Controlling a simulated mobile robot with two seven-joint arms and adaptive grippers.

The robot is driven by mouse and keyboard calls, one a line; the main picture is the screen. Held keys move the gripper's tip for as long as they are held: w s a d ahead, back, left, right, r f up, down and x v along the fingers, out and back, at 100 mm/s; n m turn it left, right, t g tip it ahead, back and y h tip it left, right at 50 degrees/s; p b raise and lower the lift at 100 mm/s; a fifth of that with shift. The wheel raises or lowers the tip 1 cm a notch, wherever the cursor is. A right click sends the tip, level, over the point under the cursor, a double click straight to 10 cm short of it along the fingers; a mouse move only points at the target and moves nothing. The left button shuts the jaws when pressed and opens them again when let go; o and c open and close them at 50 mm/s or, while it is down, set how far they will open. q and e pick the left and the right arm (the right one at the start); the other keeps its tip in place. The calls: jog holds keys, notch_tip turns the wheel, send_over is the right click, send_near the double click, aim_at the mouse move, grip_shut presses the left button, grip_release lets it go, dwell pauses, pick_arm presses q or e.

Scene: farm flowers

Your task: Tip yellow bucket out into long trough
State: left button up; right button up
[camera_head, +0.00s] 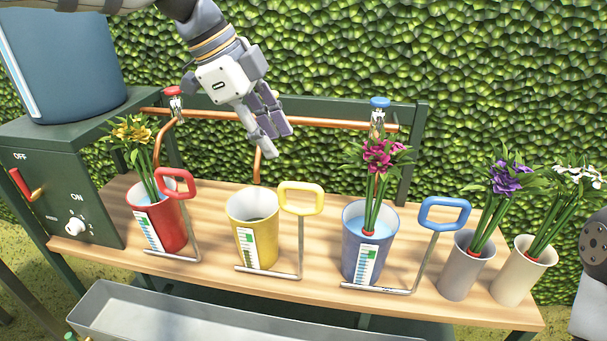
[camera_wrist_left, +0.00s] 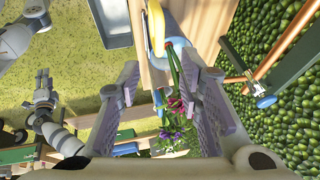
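The yellow bucket (camera_head: 254,238) stands upright on the wooden bench, with a paper gauge on its front and no flowers in it. Its yellow loop handle (camera_head: 301,186) rises on a metal rod at its right. The long grey trough (camera_head: 160,312) lies low in front of the bench, partly cut off by the frame. My left gripper (camera_head: 277,140) is above and behind the yellow bucket, apart from it. In the left wrist view its fingers (camera_wrist_left: 160,65) are spread and empty. My right gripper (camera_wrist_left: 42,87) is small in that view; its opening is unclear.
A red bucket (camera_head: 172,232) with yellow flowers stands left, a blue bucket (camera_head: 353,250) with magenta flowers right. Copper pipe (camera_head: 330,122) with taps (camera_head: 173,98) (camera_head: 378,110) runs behind. A control box (camera_head: 75,180) stands left.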

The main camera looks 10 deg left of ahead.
aim_at(296, 185)
pick_arm(q)
jog(key=x, duration=1)
jog(key=shift+c, duration=0.3)
grip_shut()
